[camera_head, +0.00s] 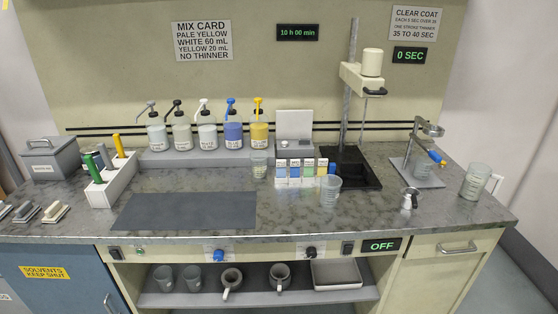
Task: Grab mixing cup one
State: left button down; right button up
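No label that I can read tells which cup is mixing cup one. A clear graduated cup (330,190) stands on the counter in front of the black stirrer base. Another clear cup (259,165) stands at the front of the pump bottle shelf. A larger clear cup (475,181) stands at the counter's right end. Two clear grey cups, one at the far left (163,278) and one beside it (192,278), stand on the lower shelf. Neither of my grippers is in view.
Several pump bottles (208,134) line the back. A dark mat (185,210) lies clear. Two handled mugs (231,279) (279,275) sit below.

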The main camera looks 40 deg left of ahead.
aim_at(259, 165)
jog(key=u, duration=1.35)
